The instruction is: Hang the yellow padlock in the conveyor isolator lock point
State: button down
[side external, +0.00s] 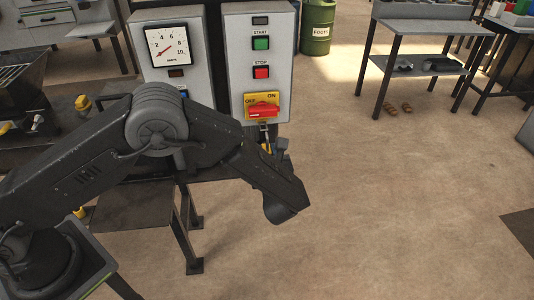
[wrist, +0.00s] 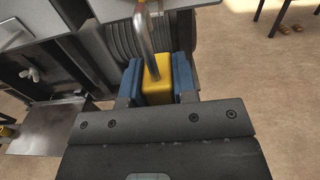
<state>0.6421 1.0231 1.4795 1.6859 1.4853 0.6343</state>
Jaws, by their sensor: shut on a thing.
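The yellow padlock (wrist: 157,78) is between the blue pads of my gripper (wrist: 158,88) in the wrist view. Its silver shackle (wrist: 142,38) rises toward the top edge of that view. In the side view, the conveyor isolator (side external: 262,107) has a red handle on a yellow plate marked OFF and ON, low on the right-hand grey panel. My gripper (side external: 268,147) is just below it, mostly hidden by my arm, with a bit of yellow showing. I cannot tell whether the shackle passes through the lock point.
The grey panel (side external: 259,25) has a green START and a red STOP button above the isolator. A panel with a dial (side external: 168,47) stands to its left. A green drum (side external: 317,28) and a grey workbench (side external: 425,30) stand behind. The floor at right is mostly clear.

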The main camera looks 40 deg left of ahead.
jog(key=shift+w+a, duration=0.1)
jog(key=shift+w, duration=0.05)
dwell(0.5)
jog(key=shift+x, duration=1.35)
jog(key=shift+w+a, duration=0.1)
dwell(0.3)
jog(key=shift+w+a, duration=0.4)
jog(key=shift+a, duration=0.05)
jog(key=shift+f, duration=0.2)
jog(key=shift+f, duration=0.5)
dwell(0.5)
